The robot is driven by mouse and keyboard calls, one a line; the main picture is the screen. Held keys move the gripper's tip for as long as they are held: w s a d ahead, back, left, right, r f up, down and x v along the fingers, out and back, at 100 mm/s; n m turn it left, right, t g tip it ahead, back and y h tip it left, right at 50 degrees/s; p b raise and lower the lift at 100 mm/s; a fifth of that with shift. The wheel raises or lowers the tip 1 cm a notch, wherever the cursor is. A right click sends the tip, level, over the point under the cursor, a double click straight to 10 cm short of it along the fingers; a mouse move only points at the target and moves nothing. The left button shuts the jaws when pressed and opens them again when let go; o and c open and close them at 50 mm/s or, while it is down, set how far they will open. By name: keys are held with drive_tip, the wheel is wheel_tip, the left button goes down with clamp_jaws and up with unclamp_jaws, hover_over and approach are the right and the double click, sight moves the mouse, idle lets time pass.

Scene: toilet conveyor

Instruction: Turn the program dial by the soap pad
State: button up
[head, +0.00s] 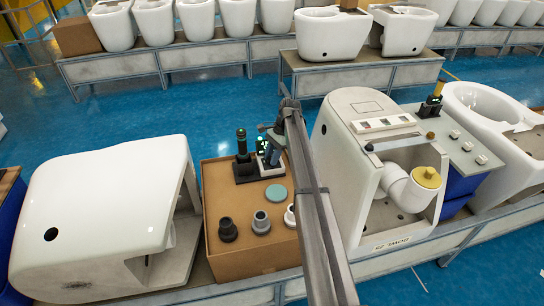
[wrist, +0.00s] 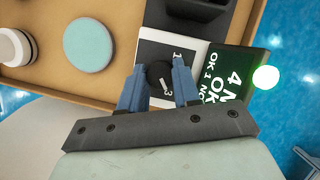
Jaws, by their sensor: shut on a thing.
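The program dial (wrist: 158,74) is a small dark knob with a white pointer mark. It sits on a white and black panel (wrist: 182,55) with printed numerals, 1 and 3 among them. My gripper (wrist: 159,80) has its two blue fingers on either side of the knob and is shut on it. The pointer slants toward the 3. In the head view my gripper (head: 268,134) is over the back right of the brown tray, and the dial is hidden there. The soap pad, a teal disc (wrist: 89,45), lies left of the dial; it also shows in the head view (head: 276,194).
A dark screen (wrist: 232,82) with a lit green lamp (wrist: 265,77) stands right of the dial. The brown tray (head: 222,262) also holds a dark bottle-like post (head: 241,144) and several round fittings (head: 261,222). White toilet shells (head: 105,205) flank it.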

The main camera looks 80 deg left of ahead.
drive_tip(key=n+h, duration=0.1)
drive_tip(key=n, duration=0.1)
drive_tip(key=n+t, duration=0.1)
drive_tip(key=n, duration=0.2)
drive_tip(key=shift+a+h, duration=0.15)
drive_tip(key=shift+h, duration=0.25)
drive_tip(key=n+t, duration=0.1)
drive_tip(key=n, duration=0.4)
drive_tip(key=shift+s+t+h, duration=0.15)
drive_tip(key=shift+t+h, duration=0.25)
drive_tip(key=shift+n, duration=0.3)
drive_tip(key=o, duration=1.1)
drive_tip(key=shift+c, duration=0.2)
